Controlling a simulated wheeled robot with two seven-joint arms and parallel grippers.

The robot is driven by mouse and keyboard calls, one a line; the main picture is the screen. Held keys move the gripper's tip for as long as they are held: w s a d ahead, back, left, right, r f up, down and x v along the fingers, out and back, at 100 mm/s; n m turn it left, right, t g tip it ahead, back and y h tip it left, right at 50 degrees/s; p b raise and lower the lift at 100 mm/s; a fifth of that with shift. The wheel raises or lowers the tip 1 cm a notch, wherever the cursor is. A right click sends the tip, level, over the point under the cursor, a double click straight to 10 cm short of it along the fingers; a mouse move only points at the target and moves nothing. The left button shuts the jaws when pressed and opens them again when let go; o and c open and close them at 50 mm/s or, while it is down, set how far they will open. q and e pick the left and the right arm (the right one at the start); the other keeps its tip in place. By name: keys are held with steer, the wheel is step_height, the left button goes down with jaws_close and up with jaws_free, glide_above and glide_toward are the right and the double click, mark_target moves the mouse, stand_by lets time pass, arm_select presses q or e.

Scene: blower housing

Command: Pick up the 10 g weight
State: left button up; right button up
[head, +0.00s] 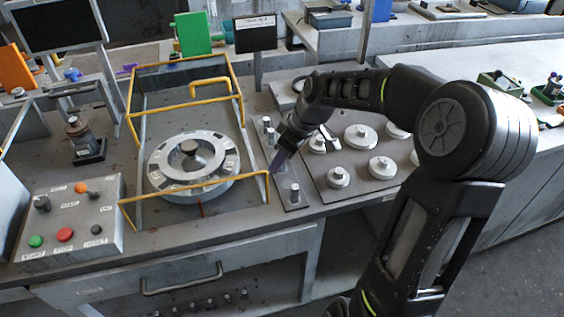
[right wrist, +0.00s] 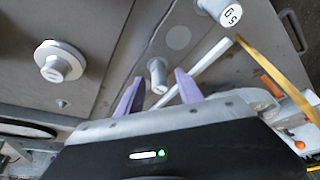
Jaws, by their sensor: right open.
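Small grey cylindrical weights stand in a row on a narrow plate (head: 298,204) beside the yellow-framed machine. One small weight (right wrist: 158,72) stands upright between the fingertips of my right gripper (right wrist: 158,88) in the right wrist view. Its label is not readable there, so I cannot tell whether it is the 10 g weight. The weight at the front end of the row (head: 294,193) also shows in the right wrist view (right wrist: 228,10), with a label that looks like 5 g. My right gripper is open, its purple fingers pointing down at the row. My left gripper is not in view.
Several larger disc weights, one a front disc (head: 338,177), stand on the plate to the right. The yellow guard frame (head: 200,196) around the round housing (head: 192,162) is close on the left. A button box (head: 70,220) stands further left.

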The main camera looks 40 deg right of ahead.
jaws_close()
stand_by(0.5)
